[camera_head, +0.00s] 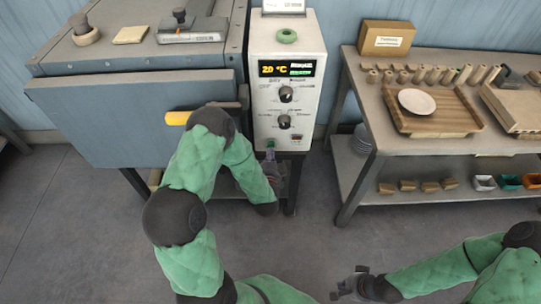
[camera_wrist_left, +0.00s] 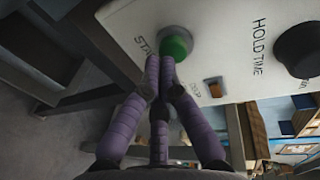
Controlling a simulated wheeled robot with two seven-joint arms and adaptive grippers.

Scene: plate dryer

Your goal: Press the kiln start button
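The kiln control box (camera_head: 288,95) is white, with a lit 20 °C display and two black knobs. Its green start button (camera_wrist_left: 176,43) sits beside the "START" lettering in the left wrist view, and shows small at the box's lower left in the head view (camera_head: 270,143). My left gripper (camera_head: 270,160) is just below the button. In the left wrist view its purple fingers (camera_wrist_left: 160,65) are together and empty, with the tips at the button's lower edge; I cannot tell whether they touch it. My right gripper (camera_head: 345,284) is low over the floor, apparently open and empty.
The blue-grey kiln (camera_head: 130,110) with a yellow handle (camera_head: 178,118) stands left of the box. A small orange switch (camera_wrist_left: 214,87) is right of the button. A workbench (camera_head: 385,140) with a plate (camera_head: 416,102) stands at right. Open floor lies in front.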

